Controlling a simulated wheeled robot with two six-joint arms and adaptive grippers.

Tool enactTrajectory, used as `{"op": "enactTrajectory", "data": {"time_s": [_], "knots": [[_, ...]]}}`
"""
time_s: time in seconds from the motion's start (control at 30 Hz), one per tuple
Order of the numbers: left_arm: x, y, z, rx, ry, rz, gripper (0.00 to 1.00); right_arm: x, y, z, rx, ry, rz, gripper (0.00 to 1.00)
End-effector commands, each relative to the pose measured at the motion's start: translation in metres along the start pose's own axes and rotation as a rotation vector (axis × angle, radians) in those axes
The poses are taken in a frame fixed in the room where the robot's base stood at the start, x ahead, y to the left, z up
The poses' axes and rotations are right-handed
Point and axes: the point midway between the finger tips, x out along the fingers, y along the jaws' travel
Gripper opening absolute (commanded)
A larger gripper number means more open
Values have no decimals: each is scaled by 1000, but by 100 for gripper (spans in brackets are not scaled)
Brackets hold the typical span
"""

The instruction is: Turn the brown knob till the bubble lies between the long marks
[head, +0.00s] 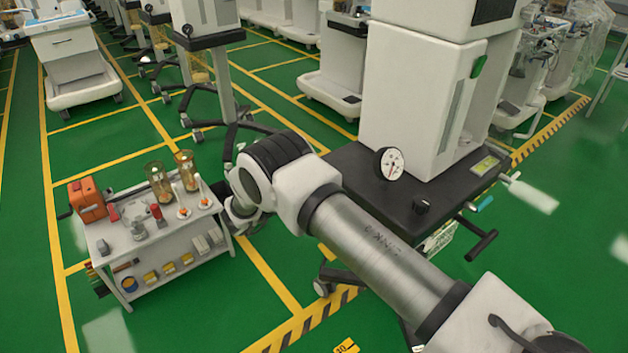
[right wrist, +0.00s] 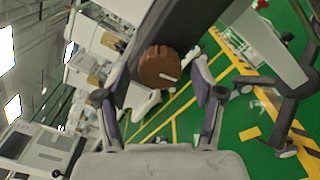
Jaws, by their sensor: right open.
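The brown knob (right wrist: 160,67) is round with a ridged rim and a short pale mark on its face, in the upper middle of the right wrist view. My right gripper (right wrist: 151,82) is open, one finger on either side of the knob, with a visible gap on both sides. Its depth from the knob is hard to tell. In the head view my right arm comes in from the lower right, and its gripper (head: 243,208) is partly hidden at the arm's end. I do not make out the brown knob there. The bubble and long marks show in neither view. My left gripper is not in view.
A low white trolley (head: 150,243) with an orange device, glass jars and small parts stands at left.

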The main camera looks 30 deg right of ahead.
Motion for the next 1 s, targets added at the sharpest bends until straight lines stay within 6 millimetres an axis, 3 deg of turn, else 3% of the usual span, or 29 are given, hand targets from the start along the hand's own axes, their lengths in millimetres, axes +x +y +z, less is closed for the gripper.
{"op": "enactTrajectory", "data": {"time_s": [0.3, 0.5, 1.0], "knots": [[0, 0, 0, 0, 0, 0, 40, -74, 0, -1, 2, 4, 3, 68], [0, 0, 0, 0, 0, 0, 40, -109, 0, -1, 1, 1, 1, 68], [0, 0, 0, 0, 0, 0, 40, -113, 0, 0, 0, 0, 0, 68]]}}
